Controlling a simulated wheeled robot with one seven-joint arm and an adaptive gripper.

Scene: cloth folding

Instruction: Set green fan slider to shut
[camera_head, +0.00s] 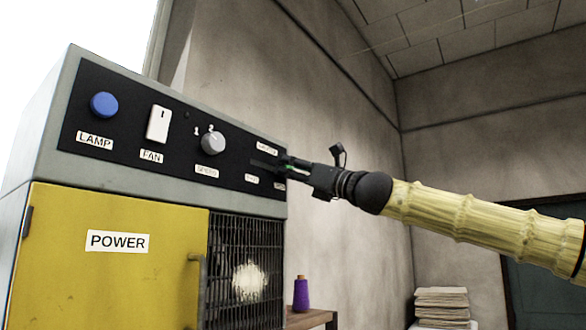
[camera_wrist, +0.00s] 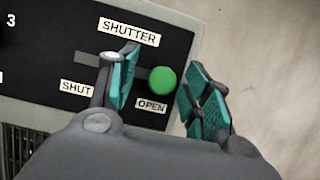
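The green slider knob (camera_wrist: 161,81) sits at the OPEN end of a slot under the SHUTTER label (camera_wrist: 129,32) in the wrist view. The SHUT label (camera_wrist: 77,88) is at the slot's left end. My gripper (camera_wrist: 163,66) is open, with one teal finger left of the knob and the other to its right; I see gaps on both sides. The left finger covers part of the slot. In the head view my gripper (camera_head: 284,168) is at the right end of the black control panel (camera_head: 130,103) and hides most of the slider. The FAN label (camera_head: 151,156) is under a white rocker switch (camera_head: 158,124).
The panel also has a blue LAMP button (camera_head: 104,105) and a grey SPEED knob (camera_head: 213,143). Below are a yellow POWER door (camera_head: 110,275) and a dark grille (camera_head: 245,270). A purple spool (camera_head: 301,295) and stacked cloths (camera_head: 441,304) are at lower right. Right of the panel is open space.

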